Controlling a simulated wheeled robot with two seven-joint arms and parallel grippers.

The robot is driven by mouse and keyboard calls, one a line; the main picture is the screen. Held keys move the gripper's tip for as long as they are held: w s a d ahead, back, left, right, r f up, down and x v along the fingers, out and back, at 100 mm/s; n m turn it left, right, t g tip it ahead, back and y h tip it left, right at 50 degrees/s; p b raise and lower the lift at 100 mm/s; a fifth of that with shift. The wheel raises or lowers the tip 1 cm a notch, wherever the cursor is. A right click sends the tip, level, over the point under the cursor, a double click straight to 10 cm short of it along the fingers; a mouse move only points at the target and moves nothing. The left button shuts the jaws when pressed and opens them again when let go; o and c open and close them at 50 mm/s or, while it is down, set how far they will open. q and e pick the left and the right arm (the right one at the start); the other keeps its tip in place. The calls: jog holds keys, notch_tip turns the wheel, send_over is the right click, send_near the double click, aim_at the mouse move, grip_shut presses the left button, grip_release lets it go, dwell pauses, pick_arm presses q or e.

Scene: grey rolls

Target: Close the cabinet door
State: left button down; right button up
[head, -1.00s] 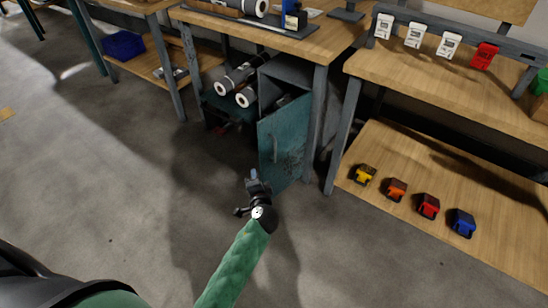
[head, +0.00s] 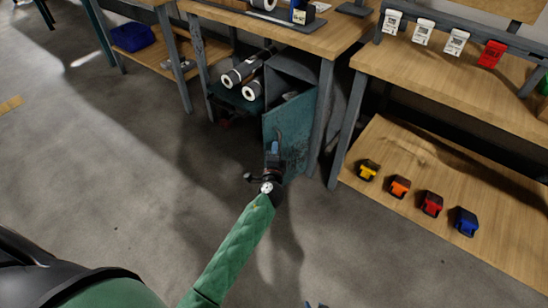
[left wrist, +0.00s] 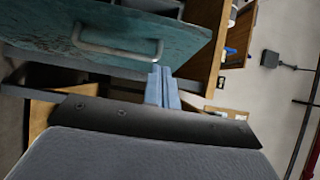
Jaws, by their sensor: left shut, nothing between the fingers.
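The teal, worn cabinet door (head: 302,113) stands open, swung out from the grey cabinet (head: 290,68) under the wooden workbench. In the left wrist view the door (left wrist: 190,38) fills the upper left, with its metal bar handle (left wrist: 120,50). My left gripper (head: 275,142) is shut and empty, in front of the door's lower left part. In the left wrist view its fingertips (left wrist: 158,72) are close to the door's edge, right of the handle; I cannot tell whether they touch. Blue tips of what seems to be my right gripper (head: 316,304) barely show at the bottom edge.
A workbench leg (head: 321,118) stands just right of the door. White-ended rolls (head: 250,88) lie on a teal shelf left of the cabinet. A low wooden shelf (head: 400,235) with several coloured clips is at right. The floor at left is clear.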

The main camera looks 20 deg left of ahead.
aim_at(269, 130)
pick_arm(q)
jog(key=w+a, duration=0.4)
jog(key=shift+w, duration=0.35)
